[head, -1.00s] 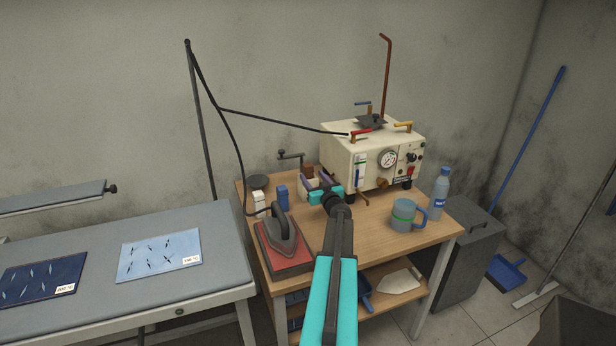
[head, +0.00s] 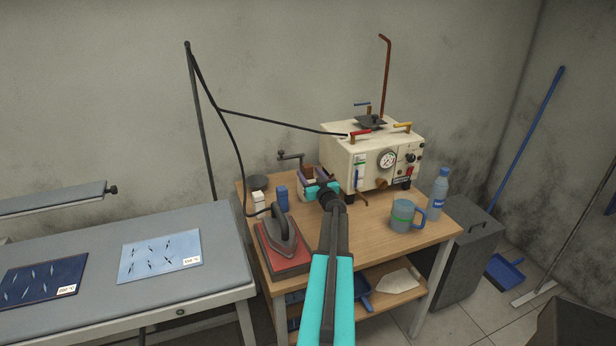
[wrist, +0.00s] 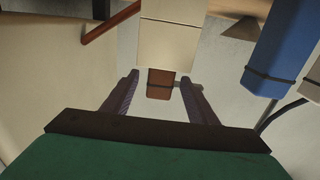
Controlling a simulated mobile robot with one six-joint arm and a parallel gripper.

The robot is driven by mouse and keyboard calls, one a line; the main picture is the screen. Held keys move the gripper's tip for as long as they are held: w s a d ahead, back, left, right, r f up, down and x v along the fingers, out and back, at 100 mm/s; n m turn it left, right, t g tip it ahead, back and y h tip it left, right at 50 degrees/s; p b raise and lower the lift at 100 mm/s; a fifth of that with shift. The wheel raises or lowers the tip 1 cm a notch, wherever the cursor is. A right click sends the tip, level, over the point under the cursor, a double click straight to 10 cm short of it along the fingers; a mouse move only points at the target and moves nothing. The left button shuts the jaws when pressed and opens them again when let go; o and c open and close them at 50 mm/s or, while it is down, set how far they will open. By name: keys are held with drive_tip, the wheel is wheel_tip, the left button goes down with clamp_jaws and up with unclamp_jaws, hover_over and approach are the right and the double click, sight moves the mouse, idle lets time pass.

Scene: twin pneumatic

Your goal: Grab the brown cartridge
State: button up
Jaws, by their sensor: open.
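The brown cartridge (head: 308,169) stands near the back of the wooden bench, left of the cream machine, partly hidden by my gripper. In the wrist view its brown end with a dark band (wrist: 160,84) shows between my two fingers, with a cream block directly above it in the picture. I cannot tell how the two join. My gripper (head: 309,180) is open, its purple-grey fingers on either side of the brown piece. In the wrist view the fingertips (wrist: 160,77) leave a visible gap at each side of it.
A blue cartridge (head: 283,198) and a white cartridge (head: 258,200) stand to the left. An iron (head: 284,235) rests on a red pad in front. The cream machine (head: 345,160) is close on the right. A mug (head: 402,216) and bottle (head: 440,193) stand at the right.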

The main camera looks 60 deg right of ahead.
drive_tip(key=shift+x, duration=1.25)
drive_tip(key=c, duration=1.2)
drive_tip(key=shift+r, duration=0.1)
drive_tip(key=shift+c, duration=0.2)
drive_tip(key=shift+r, duration=4.9)
